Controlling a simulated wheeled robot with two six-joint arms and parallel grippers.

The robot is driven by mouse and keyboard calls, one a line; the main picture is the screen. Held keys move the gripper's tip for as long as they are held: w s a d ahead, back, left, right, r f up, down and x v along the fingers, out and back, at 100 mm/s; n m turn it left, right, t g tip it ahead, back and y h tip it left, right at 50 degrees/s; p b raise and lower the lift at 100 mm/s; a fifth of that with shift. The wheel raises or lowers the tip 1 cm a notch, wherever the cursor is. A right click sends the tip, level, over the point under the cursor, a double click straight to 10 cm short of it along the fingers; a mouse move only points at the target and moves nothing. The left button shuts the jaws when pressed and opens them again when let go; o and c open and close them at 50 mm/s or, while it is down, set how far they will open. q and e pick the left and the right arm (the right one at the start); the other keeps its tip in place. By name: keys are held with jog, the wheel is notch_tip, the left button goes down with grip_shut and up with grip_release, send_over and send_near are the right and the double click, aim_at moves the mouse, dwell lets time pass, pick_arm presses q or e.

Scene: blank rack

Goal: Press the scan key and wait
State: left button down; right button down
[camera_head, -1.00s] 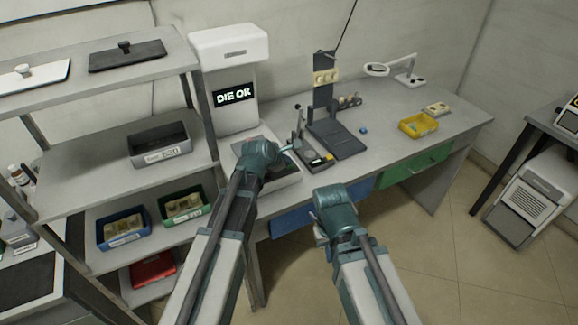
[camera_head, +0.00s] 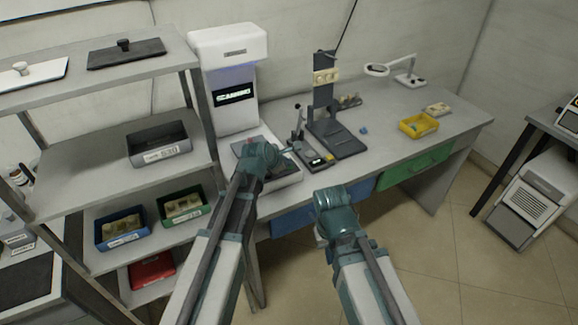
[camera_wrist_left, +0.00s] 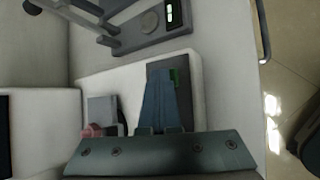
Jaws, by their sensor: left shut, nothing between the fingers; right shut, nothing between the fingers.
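The white scanner (camera_head: 228,70) stands at the left end of the bench. Its display (camera_head: 236,96) shows blurred text that looks like "SCANNING", and bluish light shows under its head. My left gripper (camera_head: 278,158) is over the scanner's base.
A grey device with a lever (camera_head: 312,156) and a dark stand (camera_head: 340,138) are right of the scanner. A yellow tray (camera_head: 418,126) and a lamp (camera_head: 408,78) are further right. A shelf rack (camera_head: 90,175) with bins is at the left. The bench's right front is clear.

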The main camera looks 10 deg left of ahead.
pick_arm(q)
jog(key=shift+r+p, duration=0.85)
jog(key=shift+r, duration=0.05)
notch_tip(320, 180, up, 5)
jog(key=p, duration=0.5)
dwell(0.6)
